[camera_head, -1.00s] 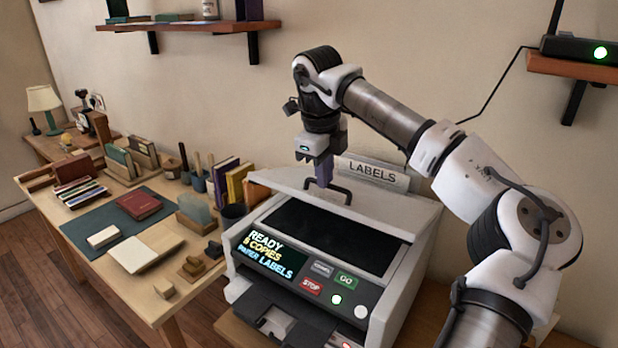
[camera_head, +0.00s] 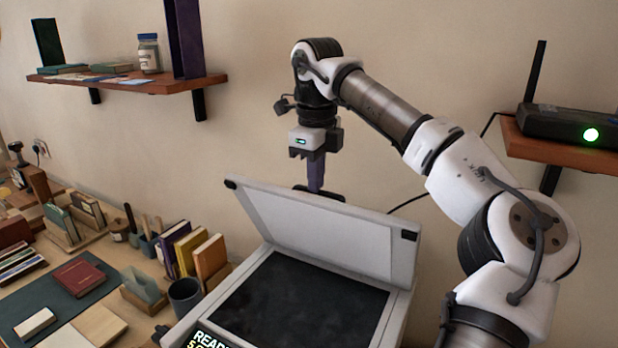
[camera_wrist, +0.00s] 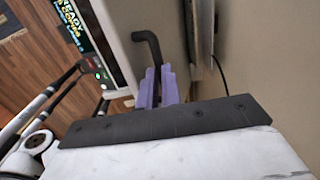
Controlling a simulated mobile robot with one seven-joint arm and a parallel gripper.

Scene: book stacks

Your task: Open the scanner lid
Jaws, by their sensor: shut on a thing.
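The scanner lid (camera_head: 325,230) is a white panel that stands raised and tilted over the scanner's dark glass (camera_head: 295,300). Its inner face shows in the head view. My gripper (camera_head: 316,188) is at the lid's upper edge, pointing down, with its purple fingers shut on the dark lid handle (camera_head: 334,196). In the wrist view the bent dark handle (camera_wrist: 148,42) runs between my purple fingertips (camera_wrist: 156,88). The handle's lower part is hidden by the lid in the head view and by the fingers in the wrist view.
A table with books (camera_head: 185,248), a dark cup (camera_head: 186,297) and a red book (camera_head: 82,276) is at the left. A wall shelf (camera_head: 130,84) is at upper left. A shelf with a black router (camera_head: 555,124) is at the right. The wall stands behind the lid.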

